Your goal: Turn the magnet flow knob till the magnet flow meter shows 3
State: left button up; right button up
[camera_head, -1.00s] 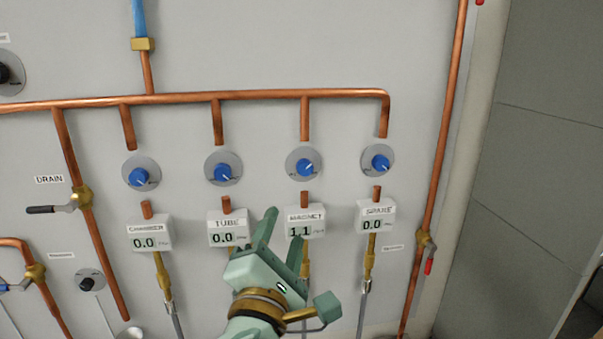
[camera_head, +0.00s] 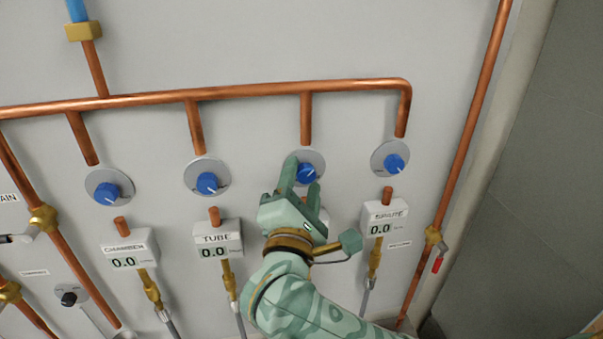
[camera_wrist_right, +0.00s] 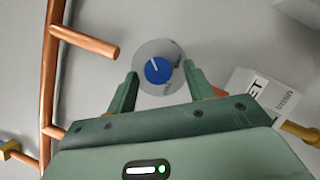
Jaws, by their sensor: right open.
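The magnet flow knob (camera_head: 306,173) is a blue dial with a white pointer line on a round grey plate. It also shows in the right wrist view (camera_wrist_right: 158,70). My right gripper (camera_head: 301,176) is open, with its green fingers close to the knob. In the wrist view the knob lies between and just beyond the fingertips (camera_wrist_right: 160,82), and I cannot tell whether they touch it. The magnet meter is hidden behind my gripper in the head view. My left gripper is not in view.
The chamber knob (camera_head: 109,191), tube knob (camera_head: 207,183) and spare knob (camera_head: 393,163) sit in the same row. The tube meter (camera_head: 217,240) and spare meter (camera_head: 384,219) read 0.0. A copper pipe (camera_head: 230,93) runs above, with stubs down toward the knobs.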

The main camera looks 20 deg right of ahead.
jog(key=shift+s, duration=0.2)
jog(key=shift+c, duration=0.3)
jog(key=c, duration=0.9)
